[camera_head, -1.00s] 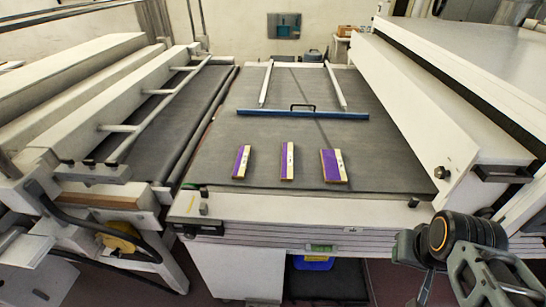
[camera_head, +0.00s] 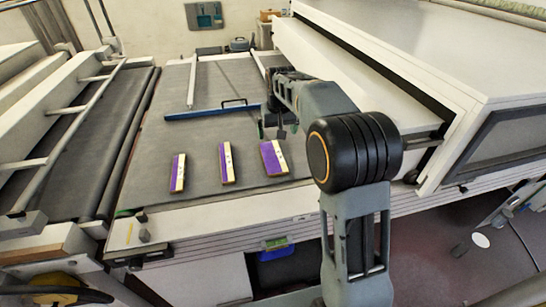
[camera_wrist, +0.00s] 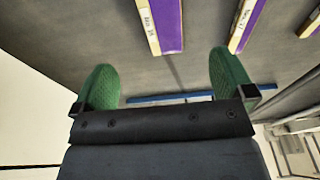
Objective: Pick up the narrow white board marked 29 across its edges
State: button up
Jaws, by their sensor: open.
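Three boards lie side by side on the grey bed: a left one (camera_head: 177,173), a middle one (camera_head: 227,163) and a wider right one (camera_head: 273,158). Each shows a purple face and a white strip with a small mark. In the wrist view, one board (camera_wrist: 152,26) shows at the top left, another (camera_wrist: 243,24) right of it, and a third is cut off at the top right corner. The marks are too small to read surely. My gripper (camera_wrist: 162,60) has green fingers spread apart and empty; in the head view it (camera_head: 273,130) hangs just beyond the right board.
A blue bar with a black handle (camera_head: 212,112) lies across the bed behind the boards. A long white housing (camera_head: 345,65) borders the bed on the right. A rail and rollers (camera_head: 75,120) run along the left. Bare bed surrounds the boards.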

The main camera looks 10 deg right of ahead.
send_near(273, 156)
jog(key=f, duration=0.1)
jog(key=f+p, duration=0.1)
jog(key=f, duration=0.1)
jog(key=shift+w+a, duration=0.1)
jog(key=shift+w, duration=0.3)
jog(key=shift+w+f+p, duration=0.15)
jog(key=shift+f+p, duration=0.35)
jog(key=shift+f, duration=1)
jog(key=shift+w+f+p, duration=0.15)
jog(key=shift+f+p, duration=0.35)
jog(key=shift+f, duration=1.05)
jog(key=c, duration=0.7)
jog(key=shift+c, duration=0.4)
jog(key=shift+r, duration=0.15)
